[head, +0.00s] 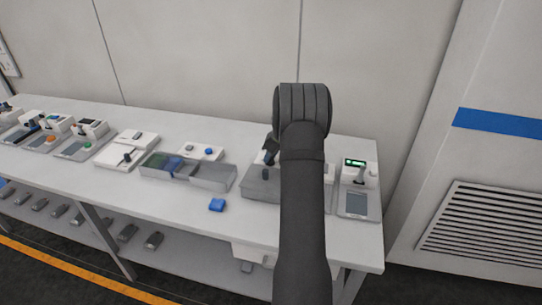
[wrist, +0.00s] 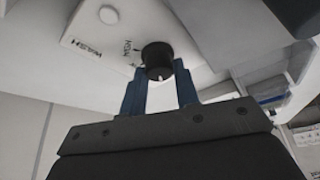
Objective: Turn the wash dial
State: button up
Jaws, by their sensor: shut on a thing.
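The wash dial (wrist: 158,58) is a short black knob with a small pale mark on its edge. It sits on a white panel (wrist: 90,38) lettered "WASH", with a smaller word beside the dial. My gripper (wrist: 160,80) has its two blue fingers on either side of the dial and is shut on it. In the head view my arm covers the dial and most of its unit; a grey box part (head: 258,186) shows left of the arm.
A long white bench (head: 150,195) carries several small devices. In the wrist view a round pale button (wrist: 108,14) and a dark round part (wrist: 292,14) are close by.

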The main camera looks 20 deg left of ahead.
jog(key=shift+n, duration=0.4)
jog(key=o, duration=1)
jog(key=shift+c, duration=0.2)
jog(key=v, duration=1.7)
jog(key=shift+w+r, duration=0.2)
jog(key=shift+w, duration=0.05)
jog(key=shift+d, duration=0.1)
jog(key=x, duration=1.7)
jog(key=shift+s+f, duration=0.2)
jog(key=shift+f, duration=0.05)
